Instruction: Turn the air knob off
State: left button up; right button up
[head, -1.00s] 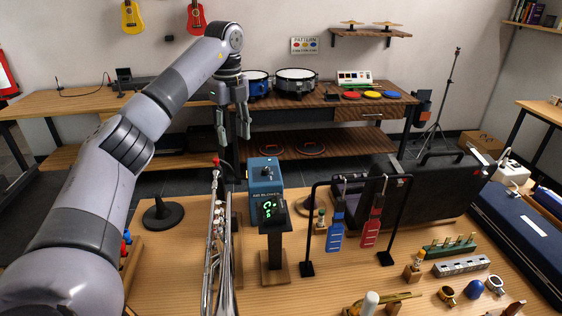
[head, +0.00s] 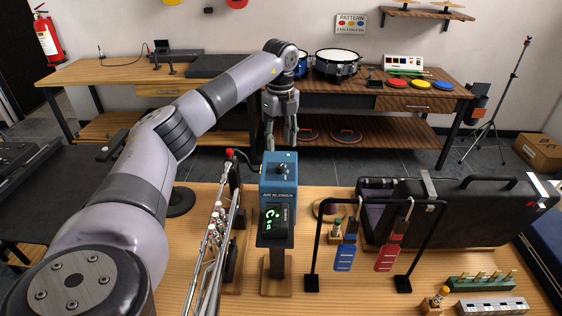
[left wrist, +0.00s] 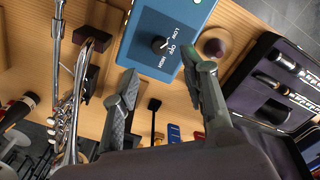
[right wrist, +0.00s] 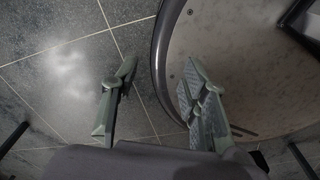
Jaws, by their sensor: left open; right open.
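The blue air blower box (head: 278,188) stands at the middle of the wooden table, behind a stand with a green display. Its dark air knob (head: 284,168) is on the top face. In the left wrist view the knob (left wrist: 159,45) sits beside the labels LOW, OFF and HIGH on the blue panel (left wrist: 148,22); I cannot tell which label it points to. My left gripper (head: 281,143) is open and empty, fingers down, over the blower's far side. In the left wrist view its fingertips (left wrist: 158,70) straddle the knob's column, apart from it. My right gripper (right wrist: 160,72) is open and empty above the floor.
A trumpet (head: 214,245) stands left of the blower. The display stand (head: 277,228) is just in front of it.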

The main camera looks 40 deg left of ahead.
aim_at(280, 166)
pick_arm(q)
notch_tip(280, 166, down, 5)
jog(key=shift+s+f+p, duration=0.1)
jog(key=shift+f+p, duration=0.05)
jog(key=shift+p, duration=0.15)
jog(key=shift+f, duration=1.45)
jog(key=c, duration=0.5)
grip_shut()
pick_arm(e)
jog(key=shift+w+a+r+t, duration=0.1)
jog(key=shift+w+r, duration=0.1)
jog(key=shift+w, duration=0.35)
jog(key=shift+w+a+r+t, duration=0.1)
jog(key=shift+w+a+r, duration=0.1)
jog(key=shift+w, duration=0.4)
jog(key=shift+w+a+r+t, duration=0.1)
jog(key=shift+w+r, duration=0.1)
jog(key=shift+w, duration=0.35)
